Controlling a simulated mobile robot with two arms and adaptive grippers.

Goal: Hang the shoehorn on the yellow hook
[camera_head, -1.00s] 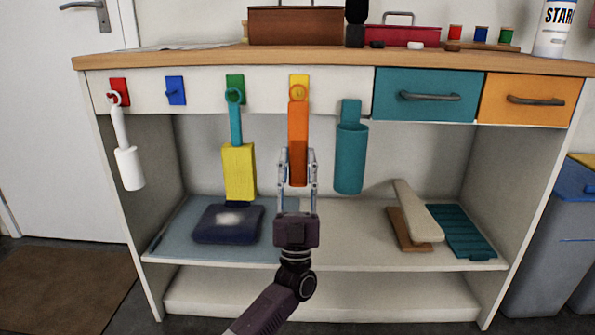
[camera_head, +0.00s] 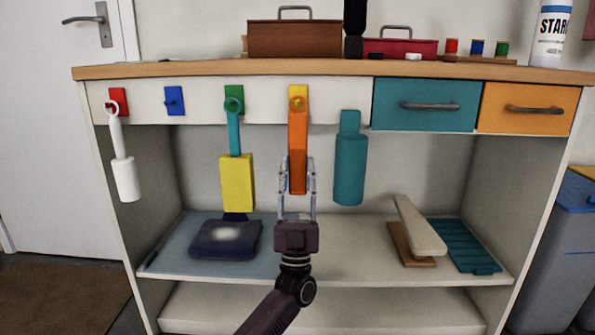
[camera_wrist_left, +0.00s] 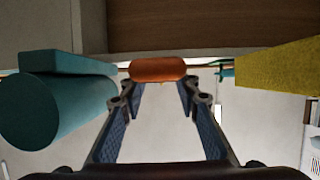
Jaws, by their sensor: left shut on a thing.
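The orange shoehorn (camera_head: 298,150) is upright in front of the cabinet, its top end over the lower part of the yellow hook's plate (camera_head: 298,91). The hook's knob shows at that top end; I cannot tell if the shoehorn's hole is around it. My left gripper (camera_head: 297,168) comes from below and is shut on the shoehorn's lower part. In the left wrist view the shoehorn's rounded lower end (camera_wrist_left: 158,69) sits between the fingertips. My right gripper is not in view.
A teal holder (camera_head: 350,165) hangs close to the right, and a yellow-headed brush (camera_head: 238,182) hangs from the green hook on the left. A white tool (camera_head: 126,178) hangs from the red hook. The blue hook (camera_head: 174,100) is free. A shelf (camera_head: 350,262) lies below.

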